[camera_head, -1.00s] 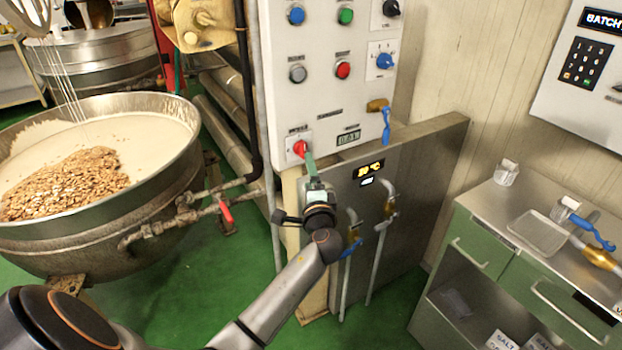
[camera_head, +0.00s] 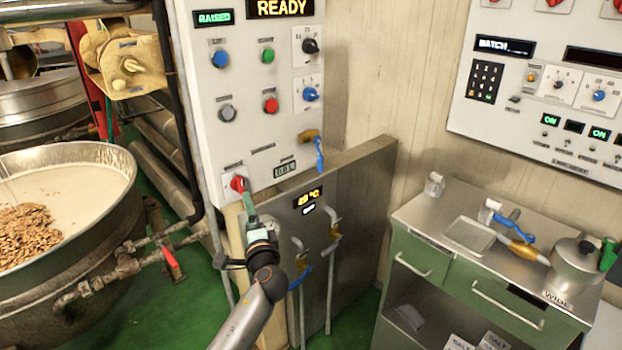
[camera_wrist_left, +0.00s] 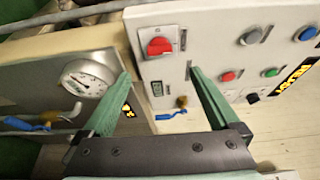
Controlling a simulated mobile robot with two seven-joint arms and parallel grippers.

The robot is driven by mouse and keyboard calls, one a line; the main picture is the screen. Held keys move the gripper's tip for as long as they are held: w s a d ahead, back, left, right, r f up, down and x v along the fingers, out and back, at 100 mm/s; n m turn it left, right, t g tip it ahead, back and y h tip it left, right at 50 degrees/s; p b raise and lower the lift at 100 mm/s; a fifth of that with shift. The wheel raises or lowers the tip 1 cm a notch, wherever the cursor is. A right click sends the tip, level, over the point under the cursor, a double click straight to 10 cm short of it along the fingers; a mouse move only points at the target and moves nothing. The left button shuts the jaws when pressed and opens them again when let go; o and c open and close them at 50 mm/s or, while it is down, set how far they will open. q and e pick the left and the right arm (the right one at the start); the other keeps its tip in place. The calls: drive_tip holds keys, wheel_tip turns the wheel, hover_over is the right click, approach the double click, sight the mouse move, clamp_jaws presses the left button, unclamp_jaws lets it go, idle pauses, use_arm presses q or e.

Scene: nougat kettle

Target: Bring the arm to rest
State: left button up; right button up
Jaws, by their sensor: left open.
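My left gripper (camera_head: 249,205) is raised in front of the white control panel (camera_head: 245,130), close to its lower left red rotary switch (camera_head: 238,184). In the left wrist view the two green fingers of the gripper (camera_wrist_left: 158,73) are spread apart with nothing between them. The red switch (camera_wrist_left: 158,46) shows beyond the fingertips, apart from them. In the head view a finger overlaps the area just below the switch, so the exact gap there is hard to judge. My right gripper is in neither view.
The kettle (camera_head: 70,265) with nuts in pale mass stands at the left, with pipes and a red valve lever (camera_head: 172,263) nearby. A steel cabinet (camera_head: 360,190) is behind the arm. A green bench (camera_head: 400,245) with a pot (camera_head: 577,262) stands at the right.

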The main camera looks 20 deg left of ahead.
use_arm(q)
drive_tip(key=s+d+f+g+h, duration=0.1)
drive_tip(key=s+d+f+h, duration=0.25)
drive_tip(key=f, duration=0.35)
drive_tip(key=s+d+f+n+h, duration=0.1)
drive_tip(key=s+d+f+h, duration=0.1)
drive_tip(key=s+d+f, duration=0.35)
drive_tip(key=s+d+f+g+h, duration=0.1)
drive_tip(key=s+d+f+h, duration=0.15)
drive_tip(key=f, duration=0.55)
drive_tip(key=s+d+f+n+g+h, duration=0.1)
drive_tip(key=s+d+f+n+h, duration=0.2)
drive_tip(key=s+d, duration=0.2)
drive_tip(key=s+d+f+n+h, duration=0.3)
drive_tip(key=s+d, duration=0.3)
drive_tip(key=s, duration=0.6)
drive_tip(key=shift+s+d+f+g+h, duration=0.2)
drive_tip(key=shift+s+g+h, duration=0.1)
drive_tip(key=shift+g+h, duration=0.15)
drive_tip(key=shift+c, duration=0.4)
